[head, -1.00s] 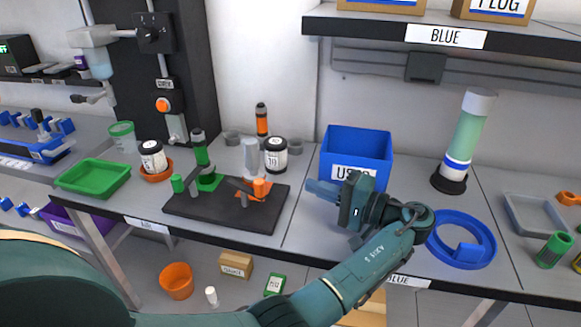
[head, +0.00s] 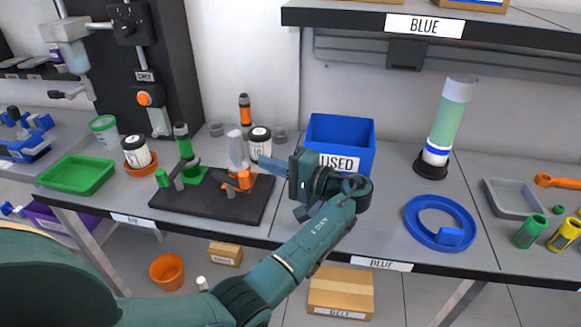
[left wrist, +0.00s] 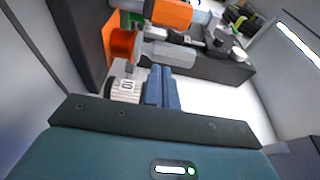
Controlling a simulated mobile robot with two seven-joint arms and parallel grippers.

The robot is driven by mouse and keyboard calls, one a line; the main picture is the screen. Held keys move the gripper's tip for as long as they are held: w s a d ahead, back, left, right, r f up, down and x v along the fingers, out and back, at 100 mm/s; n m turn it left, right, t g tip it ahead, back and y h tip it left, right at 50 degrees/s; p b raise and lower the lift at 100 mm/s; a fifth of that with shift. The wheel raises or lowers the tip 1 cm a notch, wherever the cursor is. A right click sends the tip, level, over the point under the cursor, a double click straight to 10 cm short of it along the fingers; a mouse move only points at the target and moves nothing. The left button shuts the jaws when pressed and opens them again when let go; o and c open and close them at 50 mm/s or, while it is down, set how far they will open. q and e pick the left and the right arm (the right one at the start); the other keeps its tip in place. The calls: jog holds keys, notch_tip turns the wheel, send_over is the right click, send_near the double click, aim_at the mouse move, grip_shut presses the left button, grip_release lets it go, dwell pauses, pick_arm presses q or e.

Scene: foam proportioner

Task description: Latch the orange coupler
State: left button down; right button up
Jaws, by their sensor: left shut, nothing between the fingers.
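The orange coupler (head: 236,183) sits on the right part of the black base plate (head: 255,205), with a grey lever beside it and a clear cylinder (head: 237,152) standing behind it. In the left wrist view its orange parts (left wrist: 125,44) show at the top, left of and beyond the fingertips. My left gripper (head: 263,163) is shut and empty, its blue fingers pointing left just right of the coupler, apparently apart from it. The closed fingers also show in the left wrist view (left wrist: 161,88). Whether the coupler's lever is closed cannot be told. My right gripper is not in view.
A green coupler (head: 190,172) stands on the plate's left part. A blue bin (head: 345,135) labelled USED is right behind my gripper. White jars (head: 136,152) and an orange-black bottle (head: 245,108) stand behind the plate. A blue ring (head: 440,224) lies on the right.

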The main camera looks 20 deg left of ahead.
pick_arm(q)
jog(key=shift+a+r, duration=0.1)
jog(key=shift+a, duration=0.95)
jog(key=shift+s+d+p, duration=0.25)
jog(key=shift+s+p, duration=0.1)
jog(key=shift+s, duration=0.3)
jog(key=shift+s+d+p, duration=0.2)
jog(key=shift+s+p, duration=0.15)
jog(key=shift+s, duration=0.25)
jog(key=shift+s+d, duration=0.2)
jog(key=shift+s, duration=0.45)
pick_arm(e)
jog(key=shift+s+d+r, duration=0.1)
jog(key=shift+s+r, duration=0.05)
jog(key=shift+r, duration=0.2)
